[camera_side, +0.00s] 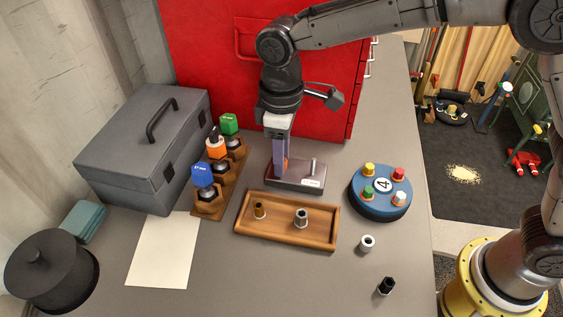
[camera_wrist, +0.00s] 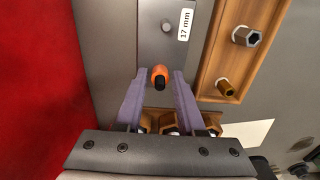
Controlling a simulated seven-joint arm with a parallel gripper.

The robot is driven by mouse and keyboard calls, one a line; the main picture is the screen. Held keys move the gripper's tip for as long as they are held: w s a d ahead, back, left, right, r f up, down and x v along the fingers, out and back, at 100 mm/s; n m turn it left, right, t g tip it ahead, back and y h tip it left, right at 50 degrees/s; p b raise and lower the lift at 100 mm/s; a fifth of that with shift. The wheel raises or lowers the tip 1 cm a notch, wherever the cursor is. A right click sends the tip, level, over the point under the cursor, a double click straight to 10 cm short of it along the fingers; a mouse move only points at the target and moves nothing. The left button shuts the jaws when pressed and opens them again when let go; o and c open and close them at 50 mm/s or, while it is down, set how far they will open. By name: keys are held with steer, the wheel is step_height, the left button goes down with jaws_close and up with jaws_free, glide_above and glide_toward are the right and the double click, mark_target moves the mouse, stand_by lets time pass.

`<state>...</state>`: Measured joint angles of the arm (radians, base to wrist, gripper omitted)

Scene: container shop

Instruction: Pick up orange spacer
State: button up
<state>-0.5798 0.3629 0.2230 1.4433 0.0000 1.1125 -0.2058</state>
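The orange spacer (camera_wrist: 160,72) stands on the grey block labelled "17 mm" (camera_wrist: 117,40), with a dark end showing at its lower side in the wrist view. In the side view only a sliver of the spacer (camera_side: 286,163) shows beside my purple fingers, above the block (camera_side: 284,181). My gripper (camera_side: 281,168) points down over the left part of the block. In the wrist view its fingertips (camera_wrist: 159,75) are on either side of the spacer, with a narrow gap at each side. The gripper looks open around it.
A bare metal peg (camera_side: 312,167) rises from the block's right part. A wooden tray (camera_side: 277,242) with two fittings lies in front. A wooden rack (camera_side: 233,180) with coloured-top bits stands left, a round blue holder (camera_side: 380,208) right, a red cabinet (camera_side: 210,50) behind.

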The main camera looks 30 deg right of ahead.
jaws_close()
steer(key=shift+r, duration=0.1)
